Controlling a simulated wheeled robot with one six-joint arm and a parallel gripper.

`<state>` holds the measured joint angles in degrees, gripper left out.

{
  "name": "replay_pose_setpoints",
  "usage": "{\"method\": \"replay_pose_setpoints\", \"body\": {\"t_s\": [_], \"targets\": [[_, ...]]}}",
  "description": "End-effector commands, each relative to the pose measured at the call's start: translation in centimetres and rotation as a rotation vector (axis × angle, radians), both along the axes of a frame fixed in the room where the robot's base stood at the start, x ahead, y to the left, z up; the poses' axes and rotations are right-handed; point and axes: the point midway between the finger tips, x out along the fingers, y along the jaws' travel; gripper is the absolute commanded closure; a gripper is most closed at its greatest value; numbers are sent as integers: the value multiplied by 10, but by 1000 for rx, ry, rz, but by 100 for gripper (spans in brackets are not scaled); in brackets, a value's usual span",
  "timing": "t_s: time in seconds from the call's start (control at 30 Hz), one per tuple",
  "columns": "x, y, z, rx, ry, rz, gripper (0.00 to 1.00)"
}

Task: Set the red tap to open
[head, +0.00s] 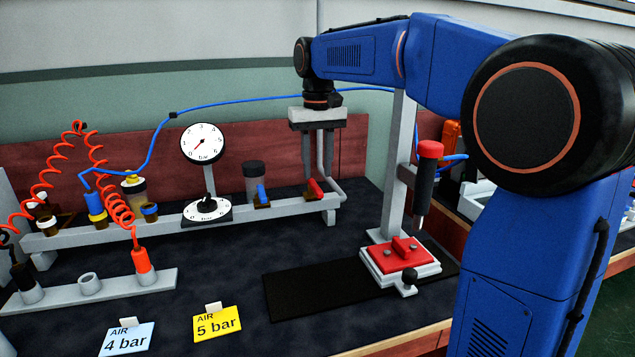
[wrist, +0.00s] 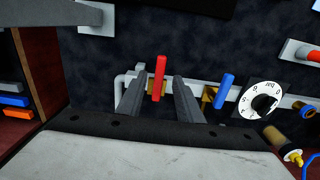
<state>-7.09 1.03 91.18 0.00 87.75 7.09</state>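The red tap (head: 314,188) has a red lever handle and sits at the right end of the grey pipe rail (head: 110,232) in the head view. My gripper (head: 319,172) points down just above the red tap. In the wrist view the red tap's handle (wrist: 159,78) lies between the two grey fingers of my gripper (wrist: 158,92), with a gap on each side. The fingers are open and hold nothing. The brass body of the red tap is partly hidden by the fingers.
A blue tap (head: 262,193) stands close to the left on the same rail, with a round dial (head: 207,207) beyond it. A pressure gauge (head: 203,143) rises behind. A grey end pipe (head: 334,190) bends close to the right.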

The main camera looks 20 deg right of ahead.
Motion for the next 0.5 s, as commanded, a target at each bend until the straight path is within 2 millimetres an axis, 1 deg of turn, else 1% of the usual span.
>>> {"method": "replay_pose_setpoints", "body": {"t_s": [0.03, 0.1, 0.2, 0.33, 0.5], "targets": [[-1, 0, -9, 0, 3, 0, 67], [-1, 0, -19, 0, 2, 0, 67], [0, 0, -31, 0, 2, 0, 67], [0, 0, -40, 0, 1, 0, 67], [0, 0, -44, 0, 0, 0, 67]]}}
